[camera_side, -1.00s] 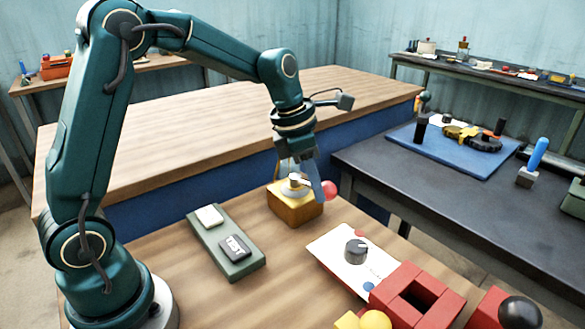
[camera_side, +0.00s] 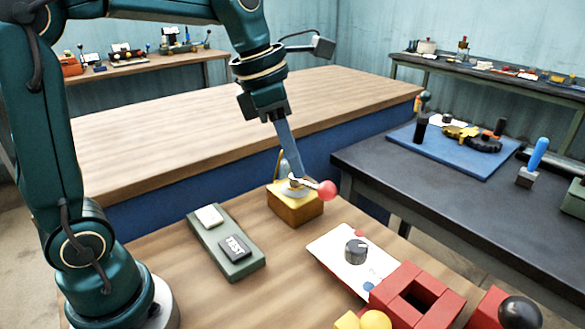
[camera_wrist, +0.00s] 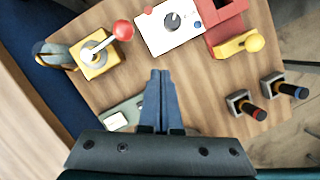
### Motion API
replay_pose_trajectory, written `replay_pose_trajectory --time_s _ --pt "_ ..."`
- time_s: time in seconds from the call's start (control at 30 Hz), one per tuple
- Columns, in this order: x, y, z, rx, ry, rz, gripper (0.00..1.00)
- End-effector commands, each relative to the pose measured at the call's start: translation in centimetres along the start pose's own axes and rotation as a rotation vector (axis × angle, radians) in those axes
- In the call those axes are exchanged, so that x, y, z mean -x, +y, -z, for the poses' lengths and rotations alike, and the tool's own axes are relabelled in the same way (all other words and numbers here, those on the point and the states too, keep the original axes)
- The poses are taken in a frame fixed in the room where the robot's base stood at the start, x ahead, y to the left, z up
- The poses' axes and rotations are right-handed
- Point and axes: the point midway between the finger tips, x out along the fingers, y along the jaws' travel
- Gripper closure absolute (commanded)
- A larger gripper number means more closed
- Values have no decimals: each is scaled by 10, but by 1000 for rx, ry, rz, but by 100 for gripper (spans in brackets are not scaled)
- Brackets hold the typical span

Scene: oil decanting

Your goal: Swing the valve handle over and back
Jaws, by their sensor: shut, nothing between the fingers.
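The valve is a yellow-brown box (camera_side: 296,207) with a metal lever on top that ends in a red ball (camera_side: 327,190). In the side view the lever points right. In the wrist view the yellow valve box (camera_wrist: 100,65) is at the upper left, and its red ball (camera_wrist: 123,30) points up and right. My gripper (camera_side: 297,176) is shut and empty, with its fingers pointing down. Its tips overlap the lever's base in the side view. In the wrist view the gripper tips (camera_wrist: 160,73) show apart from the box and ball.
A green box with a TEST button (camera_side: 234,247) is left of the valve. A white panel with a grey knob (camera_side: 355,251) and a red block (camera_side: 415,297) are to the right. A dark table (camera_side: 370,180) stands behind at right. Bare wood lies between these things.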

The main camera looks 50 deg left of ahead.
Motion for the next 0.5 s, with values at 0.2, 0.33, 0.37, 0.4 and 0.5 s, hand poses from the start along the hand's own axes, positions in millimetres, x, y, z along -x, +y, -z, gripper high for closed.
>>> replay_pose_trajectory --time_s 0.2,0.33,0.37,0.4,0.5 --pt "17 -3 -1 -12 1 -1 66" --pt "22 11 -6 -84 16 -53 22" --pt "20 16 -9 -108 27 -66 22" --pt "17 23 -13 -145 44 -83 22" --pt "2 41 -24 -241 100 -118 22"
